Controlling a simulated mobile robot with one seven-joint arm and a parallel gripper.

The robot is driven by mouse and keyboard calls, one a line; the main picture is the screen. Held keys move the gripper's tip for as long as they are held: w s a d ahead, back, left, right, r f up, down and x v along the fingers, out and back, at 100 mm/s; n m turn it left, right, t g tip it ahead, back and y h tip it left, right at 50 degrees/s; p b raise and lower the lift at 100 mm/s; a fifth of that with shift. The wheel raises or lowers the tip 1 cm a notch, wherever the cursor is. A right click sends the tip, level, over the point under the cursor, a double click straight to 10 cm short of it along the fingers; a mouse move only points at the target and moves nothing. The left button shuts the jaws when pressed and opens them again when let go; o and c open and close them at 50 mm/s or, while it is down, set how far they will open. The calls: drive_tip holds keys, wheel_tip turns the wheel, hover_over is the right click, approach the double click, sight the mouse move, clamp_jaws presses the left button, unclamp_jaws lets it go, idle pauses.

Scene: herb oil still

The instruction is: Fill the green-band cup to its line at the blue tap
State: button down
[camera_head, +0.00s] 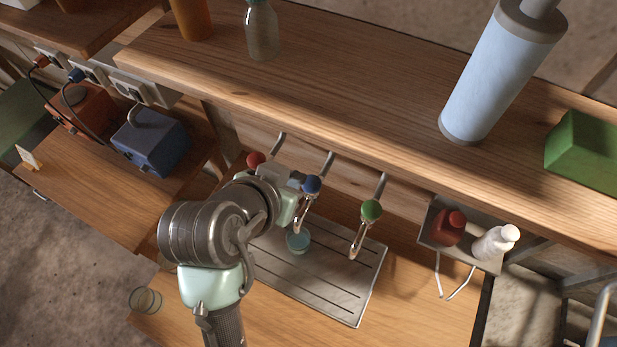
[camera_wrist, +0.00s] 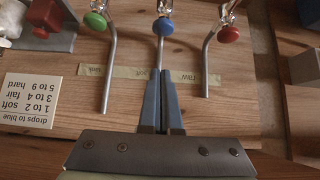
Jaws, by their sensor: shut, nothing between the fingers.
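The blue tap has a round blue knob (camera_head: 312,184) and stands between the red and green taps; its knob also shows in the wrist view (camera_wrist: 163,27). My gripper (camera_wrist: 162,72) is shut and empty, its fingertips in line with the blue tap's pipe, just short of the knob. A small cup with a teal-looking top (camera_head: 298,241) stands on the drip tray (camera_head: 340,290), below the blue tap. Its band, line and fill level cannot be made out. A clear cup (camera_head: 145,300) stands at the bench's front left edge; its band colour is unclear.
The red knob (camera_head: 256,159) and green knob (camera_head: 371,210) flank the blue one. A side rack holds a red bottle (camera_head: 448,227) and a white bottle (camera_head: 495,242). A card about drops (camera_wrist: 30,100) shows in the wrist view. The shelf (camera_head: 350,110) overhangs behind the taps.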

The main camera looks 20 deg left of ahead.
sight(315, 178)
drive_tip(key=x, duration=0.3)
drive_tip(key=s+f+p+x, duration=0.1)
drive_tip(key=x, duration=0.2)
drive_tip(key=p+x, duration=0.1)
drive_tip(key=x, duration=0.2)
drive_tip(key=shift+s+f, duration=0.15)
drive_tip(key=shift+f, duration=0.15)
drive_tip(key=shift+a+f+p, duration=0.1)
drive_tip(key=shift+f+p, duration=0.2)
drive_tip(key=shift+f, duration=0.35)
